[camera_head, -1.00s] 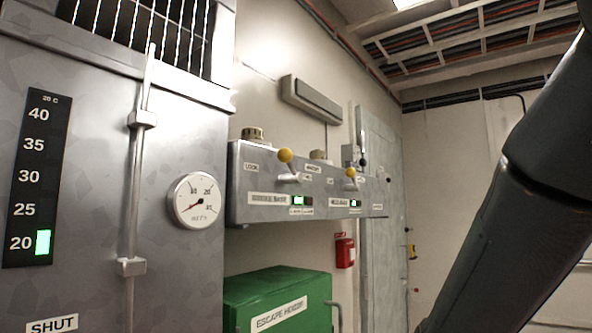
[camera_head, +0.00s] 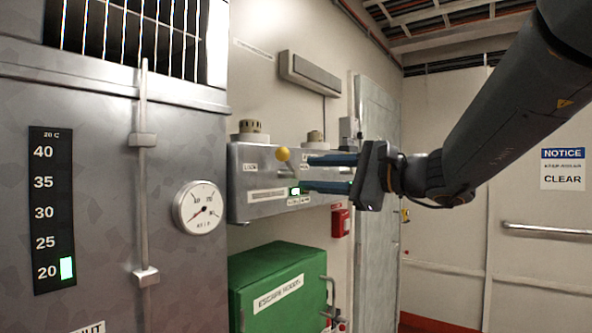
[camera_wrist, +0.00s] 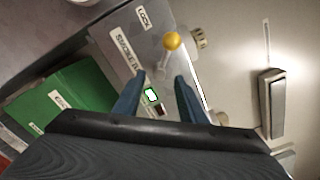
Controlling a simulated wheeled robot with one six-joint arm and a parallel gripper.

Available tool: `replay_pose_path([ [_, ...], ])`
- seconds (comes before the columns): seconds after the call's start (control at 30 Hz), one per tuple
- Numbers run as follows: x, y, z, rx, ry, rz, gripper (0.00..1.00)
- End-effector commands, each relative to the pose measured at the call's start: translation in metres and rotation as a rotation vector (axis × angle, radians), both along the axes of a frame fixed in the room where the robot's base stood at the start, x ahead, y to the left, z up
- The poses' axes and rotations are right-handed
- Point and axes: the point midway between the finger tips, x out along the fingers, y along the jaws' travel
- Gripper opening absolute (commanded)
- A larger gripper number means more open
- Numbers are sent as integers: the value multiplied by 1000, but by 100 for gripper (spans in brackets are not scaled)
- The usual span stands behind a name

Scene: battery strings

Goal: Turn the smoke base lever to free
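The smoke base lever has a yellow ball knob (camera_head: 282,154) and sits on the grey wall panel (camera_head: 246,207). The knob also shows in the wrist view (camera_wrist: 172,41), just beyond and between my fingertips, with a short pale stem below it. The knob stands nearer the LOCK label (camera_wrist: 144,17). My gripper (camera_head: 306,173) is open, with its two blue fingers apart and nothing between them that I can see. It reaches in from the right, close to the panel. The fingers and wrist hide the second lever in the head view. A small green-lit display (camera_head: 295,191) is below the knob.
A green ESCAPE HOODS box (camera_head: 282,295) is below the panel. A round dial gauge (camera_head: 198,207) and a metal cabinet with a vertical rod (camera_head: 142,210) are at left. A red box (camera_head: 340,222) is on the wall. A grey lamp (camera_head: 310,75) is above the panel.

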Motion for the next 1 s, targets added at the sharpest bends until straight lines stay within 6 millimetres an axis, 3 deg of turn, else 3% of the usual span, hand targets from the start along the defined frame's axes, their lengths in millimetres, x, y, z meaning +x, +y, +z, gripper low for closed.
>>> replay_pose_path([
  [0.3, 27, 37, 0, -2, 3, 2, 37],
  [0.7, 34, 44, -1, -3, 1, -1, 37],
  [0.77, 34, 44, -1, -3, 1, -1, 30],
  [0.93, 33, 44, -1, -3, 1, -1, 2],
  [1.0, 33, 44, -1, -3, 1, -1, 0],
])
